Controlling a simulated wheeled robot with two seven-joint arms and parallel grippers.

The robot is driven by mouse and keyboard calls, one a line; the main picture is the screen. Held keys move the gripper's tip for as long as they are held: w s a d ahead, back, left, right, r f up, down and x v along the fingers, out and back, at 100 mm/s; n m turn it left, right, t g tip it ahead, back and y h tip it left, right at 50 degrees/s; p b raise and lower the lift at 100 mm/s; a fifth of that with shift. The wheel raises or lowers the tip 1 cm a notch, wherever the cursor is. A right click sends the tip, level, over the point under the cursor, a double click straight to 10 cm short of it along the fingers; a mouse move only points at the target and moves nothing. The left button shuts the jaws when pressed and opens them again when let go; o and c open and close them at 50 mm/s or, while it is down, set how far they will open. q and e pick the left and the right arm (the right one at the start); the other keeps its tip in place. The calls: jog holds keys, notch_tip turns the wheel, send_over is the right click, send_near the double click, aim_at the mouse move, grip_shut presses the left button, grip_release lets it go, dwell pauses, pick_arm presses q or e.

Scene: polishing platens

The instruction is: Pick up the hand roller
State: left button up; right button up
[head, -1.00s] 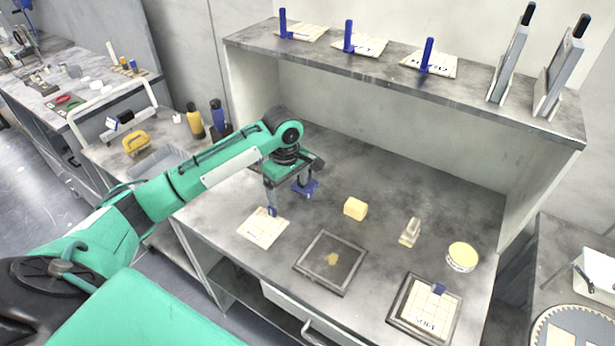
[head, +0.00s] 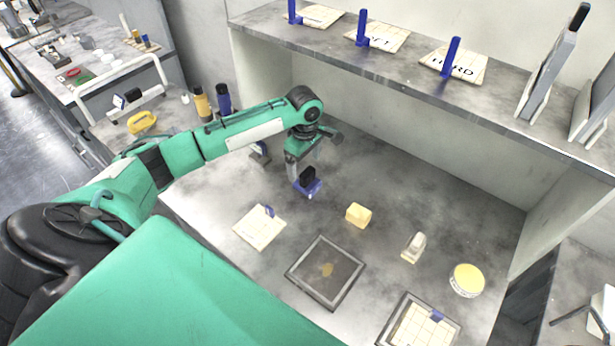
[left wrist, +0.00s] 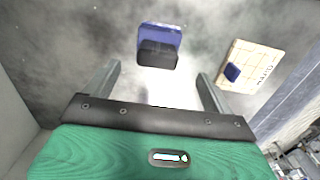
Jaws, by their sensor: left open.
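A blue piece with a black block-like part (head: 307,182), which looks like the hand roller, stands on the grey worktop left of centre in the head view. In the left wrist view the same blue and black thing (left wrist: 158,45) lies just beyond the fingertips, roughly centred between them. My left gripper (head: 299,168) is open and empty, pointing down close by it. In the head view the fingers partly overlap it, so I cannot tell whether they touch. My right gripper is not in view.
A cream pad with a blue tab (head: 260,227), a yellow block (head: 358,215), a framed dark plate (head: 325,272), a clear-and-white piece (head: 413,248) and a round yellow-topped tin (head: 467,280) sit on the worktop. A shelf (head: 400,75) runs behind.

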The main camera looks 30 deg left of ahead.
aim_at(307, 171)
pick_arm(q)
jog(key=shift+w+f, duration=0.1)
jog(key=shift+f, duration=0.45)
jog(key=shift+w+f, duration=0.1)
jog(key=shift+f, duration=0.2)
jog(key=shift+d+f+p, duration=0.2)
jog(key=shift+f+p, duration=0.5)
notch_tip(307, 171, down, 3)
jog(key=shift+d+r+p, duration=0.1)
jog(key=shift+r+p, duration=0.1)
jog(key=shift+p, duration=0.25)
jog(key=shift+f, duration=0.6)
jog(key=c, duration=1.4)
notch_tip(307, 171, up, 20)
jog(key=b, duration=0.4)
jog(key=shift+c, duration=0.2)
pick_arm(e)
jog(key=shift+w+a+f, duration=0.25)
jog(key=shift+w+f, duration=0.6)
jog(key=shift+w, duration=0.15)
